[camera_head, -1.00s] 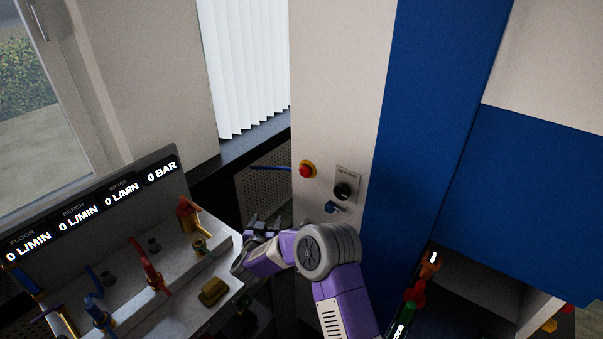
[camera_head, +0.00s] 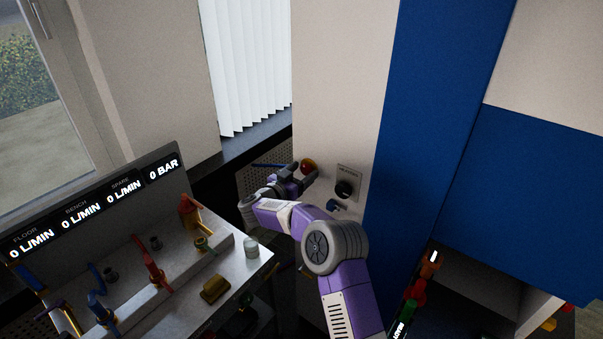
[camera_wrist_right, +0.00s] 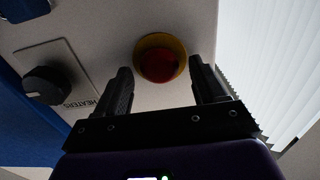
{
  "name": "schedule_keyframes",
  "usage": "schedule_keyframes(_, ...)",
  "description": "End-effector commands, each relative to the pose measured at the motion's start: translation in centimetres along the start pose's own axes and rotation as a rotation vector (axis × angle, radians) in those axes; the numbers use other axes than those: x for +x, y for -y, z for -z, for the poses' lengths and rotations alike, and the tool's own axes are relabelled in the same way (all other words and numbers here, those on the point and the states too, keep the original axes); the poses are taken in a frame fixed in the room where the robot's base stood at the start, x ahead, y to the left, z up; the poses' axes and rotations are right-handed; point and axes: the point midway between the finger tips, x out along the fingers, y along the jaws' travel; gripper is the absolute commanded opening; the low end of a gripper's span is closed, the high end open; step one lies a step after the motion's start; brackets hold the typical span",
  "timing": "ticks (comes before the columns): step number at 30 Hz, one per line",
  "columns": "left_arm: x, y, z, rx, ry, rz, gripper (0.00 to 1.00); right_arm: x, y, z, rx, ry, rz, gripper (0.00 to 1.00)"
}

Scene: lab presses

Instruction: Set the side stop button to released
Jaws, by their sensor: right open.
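The side stop button (camera_head: 308,166) is a red mushroom button on a yellow ring, on the side of the pale cabinet (camera_head: 335,90). In the right wrist view the button (camera_wrist_right: 158,64) sits ahead of the fingertips, roughly midway between them. My right gripper (camera_head: 300,176) is close to the button, just below and left of it in the head view. Its two fingers (camera_wrist_right: 160,72) are apart and nothing is between them. I cannot tell whether the fingertips touch the button. My left gripper is not in view.
A black knob marked HEATERS (camera_wrist_right: 47,85) is beside the button, also in the head view (camera_head: 344,189). A key-like blue part (camera_head: 336,207) is below it. A bench (camera_head: 225,270) with valves and a display panel (camera_head: 100,200) stands at the left.

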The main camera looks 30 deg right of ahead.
Motion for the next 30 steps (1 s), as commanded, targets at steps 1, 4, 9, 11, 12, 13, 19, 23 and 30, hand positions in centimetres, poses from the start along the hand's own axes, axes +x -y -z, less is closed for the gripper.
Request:
schedule_keyframes(1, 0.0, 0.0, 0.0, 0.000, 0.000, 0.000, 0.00, 0.1, 0.0, 0.0, 0.000, 0.000, 0.001, 0.70)
schedule_keyframes(4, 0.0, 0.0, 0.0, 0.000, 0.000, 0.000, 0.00, 0.1, 0.0, 0.0, 0.000, 0.000, 0.001, 0.70)
schedule_keyframes(9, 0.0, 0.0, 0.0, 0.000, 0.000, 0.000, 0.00, 0.1, 0.0, 0.0, 0.000, 0.000, 0.001, 0.58)
schedule_keyframes(11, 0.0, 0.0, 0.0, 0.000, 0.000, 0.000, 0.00, 0.0, 0.0, 0.0, 0.000, 0.000, 0.001, 0.48)
schedule_keyframes(12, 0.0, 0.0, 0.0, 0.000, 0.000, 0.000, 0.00, 0.0, 0.0, 0.0, 0.000, 0.000, 0.001, 0.42)
schedule_keyframes(13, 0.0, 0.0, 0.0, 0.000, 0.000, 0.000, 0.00, 0.0, 0.0, 0.0, 0.000, 0.000, 0.001, 0.38)
schedule_keyframes(19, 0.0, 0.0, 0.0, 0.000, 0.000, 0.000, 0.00, 0.0, 0.0, 0.0, 0.000, 0.000, 0.001, 0.07)
schedule_keyframes(23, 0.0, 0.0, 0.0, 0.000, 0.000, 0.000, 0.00, 0.0, 0.0, 0.0, 0.000, 0.000, 0.001, 0.00)
schedule_keyframes(30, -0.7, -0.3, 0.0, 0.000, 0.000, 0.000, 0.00, -1.5, 0.0, 0.1, -0.001, 0.000, 0.001, 0.00)
